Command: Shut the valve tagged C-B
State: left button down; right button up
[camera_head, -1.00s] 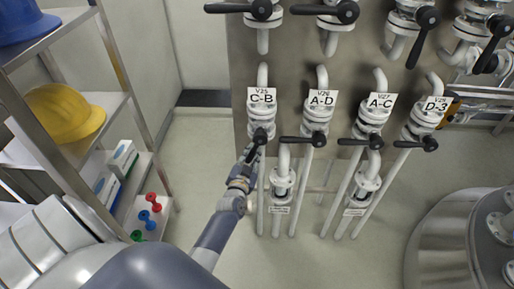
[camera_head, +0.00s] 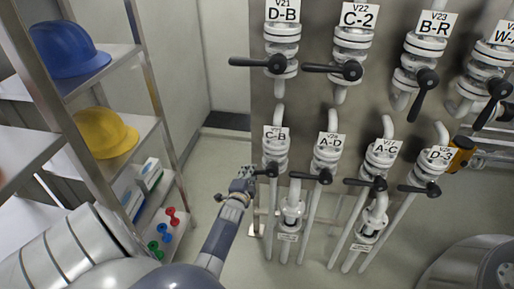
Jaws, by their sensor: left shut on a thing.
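The valve tagged C-B (camera_head: 275,150) is a white flanged valve on a vertical pipe, at the left end of the lower row. Its black lever (camera_head: 269,170) points left from the hub, across the pipe. My left gripper (camera_head: 251,172) is at the lever's outer end, left of the valve, and is shut on it. The fingers hide that end of the lever. My right gripper is not in view.
The neighbouring valve A-D (camera_head: 327,153) is close on the right, its lever (camera_head: 312,176) reaching left towards C-B. Valve D-B (camera_head: 282,45) is above. A metal shelf with a blue helmet (camera_head: 68,50) and a yellow helmet (camera_head: 105,133) stands at left. Floor between is clear.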

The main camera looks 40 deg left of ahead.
pick_arm(q)
jog(key=shift+s+a+r+m, duration=0.1)
jog(key=shift+s+r+m, duration=0.05)
jog(key=shift+r+m, duration=0.3)
jog(key=shift+m, duration=0.15)
jog(key=shift+a+r+m+y, duration=0.1)
jog(key=shift+r+m+y, duration=0.3)
jog(key=shift+r+m, duration=0.25)
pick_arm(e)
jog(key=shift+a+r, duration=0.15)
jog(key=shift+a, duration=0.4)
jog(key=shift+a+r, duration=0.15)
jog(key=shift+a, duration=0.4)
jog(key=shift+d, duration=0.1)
pick_arm(q)
jog(key=shift+g, duration=0.3)
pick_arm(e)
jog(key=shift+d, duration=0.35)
pick_arm(q)
jog(key=c, duration=1.8)
grip_release()
jog(key=o, duration=0.3)
jog(key=shift+s+r, duration=0.1)
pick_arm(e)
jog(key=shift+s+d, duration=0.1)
